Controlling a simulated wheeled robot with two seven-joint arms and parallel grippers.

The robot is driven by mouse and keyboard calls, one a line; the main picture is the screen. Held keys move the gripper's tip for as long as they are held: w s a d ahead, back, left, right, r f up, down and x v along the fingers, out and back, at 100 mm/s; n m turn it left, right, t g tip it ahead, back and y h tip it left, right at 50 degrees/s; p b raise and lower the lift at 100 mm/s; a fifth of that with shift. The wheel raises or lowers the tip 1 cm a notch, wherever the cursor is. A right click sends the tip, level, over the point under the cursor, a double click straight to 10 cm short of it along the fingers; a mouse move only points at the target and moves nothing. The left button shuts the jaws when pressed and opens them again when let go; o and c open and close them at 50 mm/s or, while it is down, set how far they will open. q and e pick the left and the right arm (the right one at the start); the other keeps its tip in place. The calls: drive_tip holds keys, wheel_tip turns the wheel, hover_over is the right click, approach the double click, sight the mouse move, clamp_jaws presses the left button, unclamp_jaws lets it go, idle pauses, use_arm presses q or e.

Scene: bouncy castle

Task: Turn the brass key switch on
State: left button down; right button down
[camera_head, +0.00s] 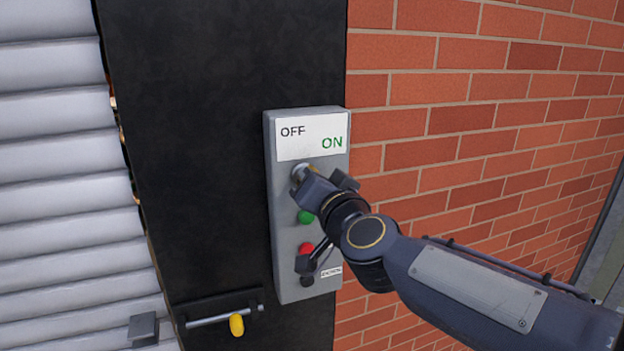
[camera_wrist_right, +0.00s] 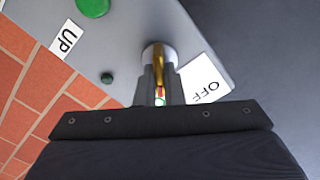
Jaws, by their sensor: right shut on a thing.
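A grey control box (camera_head: 283,235) is fixed to the black post beside the brick wall. Its white label (camera_head: 312,136) reads OFF on the left and ON, in green, on the right. The round silver key switch (camera_head: 299,172) sits just below the label, partly covered by my right gripper (camera_head: 316,186). In the right wrist view, the brass key (camera_wrist_right: 158,66) stands in the silver collar, and my right gripper (camera_wrist_right: 158,92) is shut on it. The OFF end of the label (camera_wrist_right: 205,84) shows beside the collar. Which mark the key points at cannot be told. My left gripper is not in view.
Below the switch are a green button (camera_head: 305,217) and a red button (camera_head: 305,249), close under my right arm. A yellow padlock (camera_head: 237,325) hangs on a bolt at the post's foot. A ribbed shutter (camera_head: 50,180) is at left, a brick wall (camera_head: 480,120) at right.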

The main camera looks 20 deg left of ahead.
drive_tip(key=m, duration=0.5)
drive_tip(key=shift+f+m+b, duration=0.15)
drive_tip(key=shift+m+b, duration=0.15)
drive_tip(key=shift+b, duration=0.05)
drive_tip(key=m+b, duration=0.1)
drive_tip(key=m, duration=0.4)
drive_tip(key=shift+w+d+f, duration=0.1)
drive_tip(key=c, duration=1.5)
unclamp_jaws()
drive_tip(key=shift+c, duration=0.2)
drive_tip(key=v, duration=0.8)
drive_tip(key=shift+b, duration=0.4)
